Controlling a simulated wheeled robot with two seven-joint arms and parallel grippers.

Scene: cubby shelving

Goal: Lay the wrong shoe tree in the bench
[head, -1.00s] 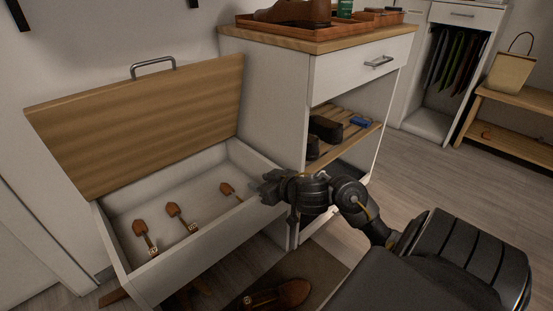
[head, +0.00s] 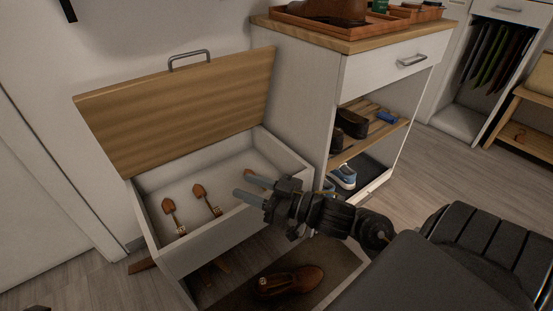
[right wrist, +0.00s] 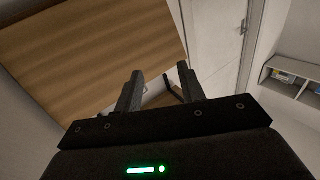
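The bench (head: 215,238) is a white box with its wooden lid (head: 180,108) raised. Inside lie brown shoe trees with pale ends: one at the left (head: 170,208), another beside it (head: 203,194), and a third (head: 254,179) partly hidden by my right gripper. My right gripper (head: 243,184) is above the bench's front right part, fingers pointing left, apart and with nothing seen between them. The right wrist view shows its two spread fingers (right wrist: 160,88) before the wooden lid. My left gripper is not in view.

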